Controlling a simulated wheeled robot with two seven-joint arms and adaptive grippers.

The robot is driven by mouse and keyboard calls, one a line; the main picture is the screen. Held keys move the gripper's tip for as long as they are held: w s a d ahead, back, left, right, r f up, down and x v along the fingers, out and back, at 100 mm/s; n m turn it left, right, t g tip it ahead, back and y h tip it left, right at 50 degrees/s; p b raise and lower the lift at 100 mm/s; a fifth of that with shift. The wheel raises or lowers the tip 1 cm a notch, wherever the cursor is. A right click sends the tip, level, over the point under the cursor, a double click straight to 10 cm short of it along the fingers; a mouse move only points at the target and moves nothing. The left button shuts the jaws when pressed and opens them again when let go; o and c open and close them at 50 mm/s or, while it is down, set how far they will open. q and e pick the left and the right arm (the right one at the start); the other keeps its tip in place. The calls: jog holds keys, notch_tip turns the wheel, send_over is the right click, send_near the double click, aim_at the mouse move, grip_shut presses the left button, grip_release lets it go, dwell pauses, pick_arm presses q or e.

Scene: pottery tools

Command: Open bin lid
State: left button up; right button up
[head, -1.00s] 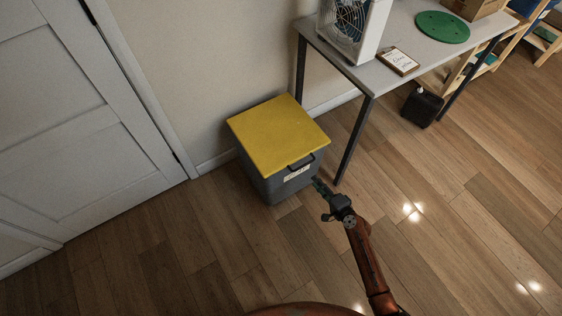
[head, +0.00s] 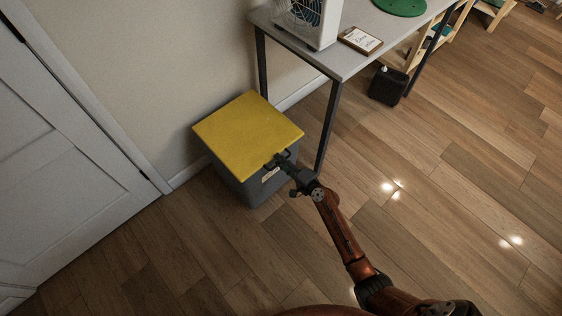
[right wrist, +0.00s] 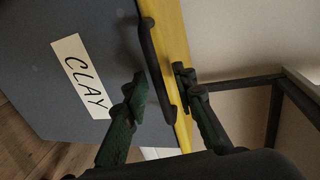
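The bin (head: 236,180) is grey with a flat yellow lid (head: 245,132), and the lid lies closed on it. In the right wrist view the bin's grey wall (right wrist: 60,100) carries a white CLAY label (right wrist: 80,75). A dark bar handle (right wrist: 155,60) runs along the lid's yellow edge (right wrist: 176,30). My right gripper (head: 279,160) is at the handle on the lid's front edge. In the right wrist view its fingers (right wrist: 160,78) stand apart, one on each side of the handle, with no clear grip on it. My left gripper is not in view.
A grey table (head: 362,48) with dark legs stands just right of the bin and holds a fan (head: 308,20). A black container (head: 388,86) is under it. The wall and a white door (head: 70,160) are behind and left. The floor in front is open.

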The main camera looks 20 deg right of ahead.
jog(key=shift+c, duration=0.6)
grip_shut()
jog(key=shift+d, duration=0.15)
